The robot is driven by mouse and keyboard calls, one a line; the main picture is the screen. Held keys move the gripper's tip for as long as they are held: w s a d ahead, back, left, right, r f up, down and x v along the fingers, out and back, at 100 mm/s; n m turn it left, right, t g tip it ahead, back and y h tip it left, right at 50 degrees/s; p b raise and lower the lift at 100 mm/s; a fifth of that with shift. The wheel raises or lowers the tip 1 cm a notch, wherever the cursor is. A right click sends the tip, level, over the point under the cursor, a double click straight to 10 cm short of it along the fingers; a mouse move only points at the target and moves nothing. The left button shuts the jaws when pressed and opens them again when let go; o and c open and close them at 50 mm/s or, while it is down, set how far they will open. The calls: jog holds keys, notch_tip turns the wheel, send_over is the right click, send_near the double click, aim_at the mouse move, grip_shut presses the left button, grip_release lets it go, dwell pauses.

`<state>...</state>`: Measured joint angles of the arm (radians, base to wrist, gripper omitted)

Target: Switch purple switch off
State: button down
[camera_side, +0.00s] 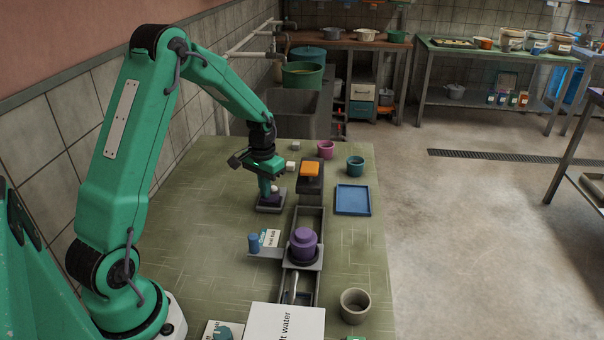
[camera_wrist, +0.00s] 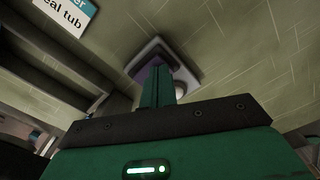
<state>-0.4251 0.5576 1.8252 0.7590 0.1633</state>
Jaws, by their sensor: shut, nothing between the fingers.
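The purple switch (camera_side: 271,198) sits on a small grey base on the green table, beyond the rail. A whitish round part shows at its top, beside my fingers. My gripper (camera_side: 266,190) is shut and empty, pointing down right at the switch. In the wrist view the switch shows as a purple patch (camera_wrist: 145,75) on its pale grey base, partly hidden behind my gripper's fingers (camera_wrist: 158,85). I cannot tell whether the fingers touch it or which way it is set.
A purple jar (camera_side: 303,245) stands on a grey rail nearer the camera, with a blue cylinder (camera_side: 253,243) beside it. An orange block (camera_side: 310,169) on a dark stand is to the right of my gripper.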

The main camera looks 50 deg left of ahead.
jog(key=shift+r, duration=3.5)
jog(key=s+d+r+m+t, duration=0.1)
jog(key=s+d+r, duration=0.2)
jog(key=d+r, duration=0.25)
jog(key=s+d+r+t, duration=0.2)
jog(key=s+d+r, duration=0.2)
jog(key=d+r, duration=0.15)
jog(key=s+d+r+m+t, duration=0.2)
jog(key=s+d, duration=0.6)
jog(key=s, duration=0.4)
jog(key=shift+s+r+t, duration=0.25)
jog(key=shift+r+t, duration=0.05)
jog(key=shift+r, duration=0.4)
